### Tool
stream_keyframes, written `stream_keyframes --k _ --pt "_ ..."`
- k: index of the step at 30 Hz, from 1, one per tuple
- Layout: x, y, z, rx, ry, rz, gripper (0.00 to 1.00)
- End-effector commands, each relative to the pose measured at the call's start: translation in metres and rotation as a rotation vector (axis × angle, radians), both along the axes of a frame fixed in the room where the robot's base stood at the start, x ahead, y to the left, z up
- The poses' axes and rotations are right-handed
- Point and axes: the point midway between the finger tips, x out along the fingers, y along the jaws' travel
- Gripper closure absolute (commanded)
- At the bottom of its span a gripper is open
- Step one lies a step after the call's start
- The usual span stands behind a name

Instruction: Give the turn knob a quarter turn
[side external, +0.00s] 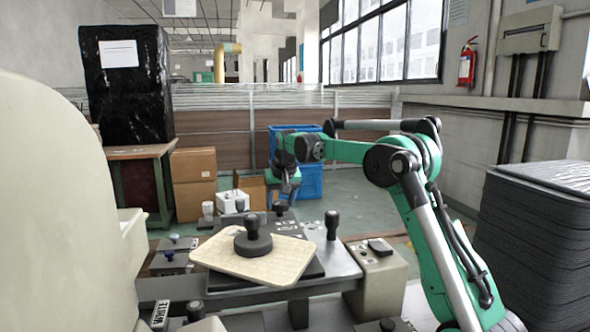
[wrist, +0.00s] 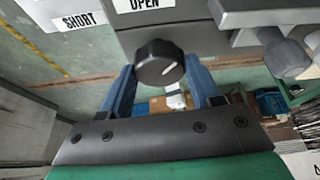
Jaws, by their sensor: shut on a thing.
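The turn knob (wrist: 158,60) is a round black knob with a short white line on its face, at the top middle of the wrist view. The line slants up to the right. My gripper (wrist: 161,72) has its two blue fingers on either side of the knob and is shut on it. In the side external view my gripper (side external: 289,188) points down at the far part of the panels. The knob is too small there to make out its line.
A wooden board (side external: 230,262) with a black-handled round piece (side external: 253,240) lies nearer the camera. A black upright handle (side external: 332,225) stands right of it. Labels reading SHORT (wrist: 79,20) and OPEN (wrist: 145,4) lie near the knob. A grey lever (wrist: 283,50) sits to its right.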

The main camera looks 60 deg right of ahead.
Motion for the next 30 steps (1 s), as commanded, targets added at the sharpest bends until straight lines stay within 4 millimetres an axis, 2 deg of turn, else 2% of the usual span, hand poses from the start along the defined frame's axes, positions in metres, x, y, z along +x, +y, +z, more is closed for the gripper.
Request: stream_keyframes --k 18,30 --pt "0.0036 0.0018 0.0002 -0.001 -0.001 -0.569 0.96" --pt "0.0045 0.0021 0.0002 0.000 -0.001 -0.804 0.96"
